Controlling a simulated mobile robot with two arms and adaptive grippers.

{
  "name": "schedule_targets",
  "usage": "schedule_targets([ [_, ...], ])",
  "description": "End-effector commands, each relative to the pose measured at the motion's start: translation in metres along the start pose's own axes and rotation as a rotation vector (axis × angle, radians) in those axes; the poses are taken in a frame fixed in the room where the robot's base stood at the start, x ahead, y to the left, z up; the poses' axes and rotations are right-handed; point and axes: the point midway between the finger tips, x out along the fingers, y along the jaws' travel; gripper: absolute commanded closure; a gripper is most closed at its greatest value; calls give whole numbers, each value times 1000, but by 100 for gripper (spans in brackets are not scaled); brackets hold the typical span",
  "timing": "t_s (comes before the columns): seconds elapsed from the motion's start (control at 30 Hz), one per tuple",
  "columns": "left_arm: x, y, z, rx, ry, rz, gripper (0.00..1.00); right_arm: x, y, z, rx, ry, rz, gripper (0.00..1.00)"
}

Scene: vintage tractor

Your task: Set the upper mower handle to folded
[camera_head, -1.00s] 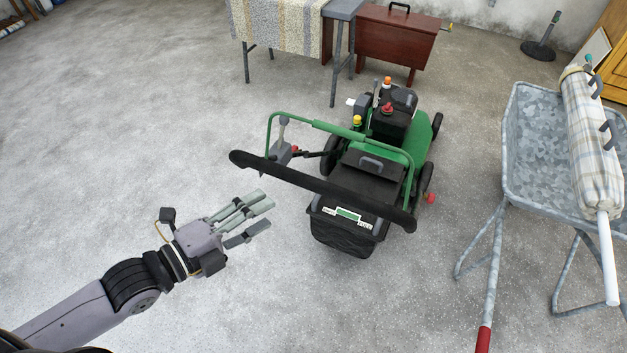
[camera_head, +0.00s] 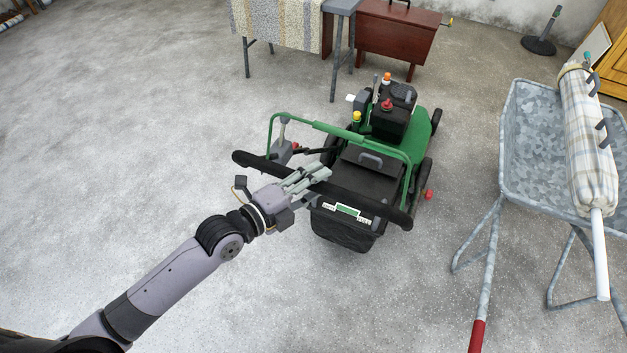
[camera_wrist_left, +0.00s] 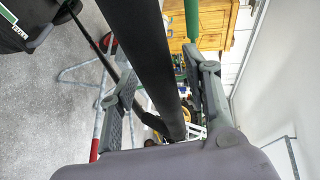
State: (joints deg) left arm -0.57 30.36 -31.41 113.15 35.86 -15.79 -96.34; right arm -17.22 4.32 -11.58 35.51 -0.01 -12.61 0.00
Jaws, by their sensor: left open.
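The green lawn mower (camera_head: 425,120) stands on the floor in the middle of the head view. Its upper handle has a thick black grip bar (camera_head: 372,201) across the near side, with green tubes (camera_head: 330,129) behind it. The handle stands raised over the black grass bag (camera_head: 340,232). My left gripper (camera_head: 318,186) is open at the left part of the bar. In the left wrist view the black bar (camera_wrist_left: 145,60) runs between the two open fingers (camera_wrist_left: 160,95). I cannot tell whether they touch it. My right gripper is not in view.
A metal wheelbarrow (camera_head: 520,130) with a rolled plaid bundle (camera_head: 590,150) stands to the right. A cloth-covered table (camera_head: 280,25) and a dark red wooden box (camera_head: 400,35) stand behind the mower. The floor on the left is clear.

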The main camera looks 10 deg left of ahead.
Motion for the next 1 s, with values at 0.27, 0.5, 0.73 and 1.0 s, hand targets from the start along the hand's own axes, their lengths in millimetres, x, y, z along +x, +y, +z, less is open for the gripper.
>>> schedule_targets([
  [0.27,0,0,0,0,0,0,60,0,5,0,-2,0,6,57],
  [0.5,0,0,0,0,-1,0,76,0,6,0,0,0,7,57],
  [0.73,0,0,0,0,-1,0,92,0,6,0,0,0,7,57],
  [1.0,0,1,0,0,-1,1,100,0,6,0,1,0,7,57],
])
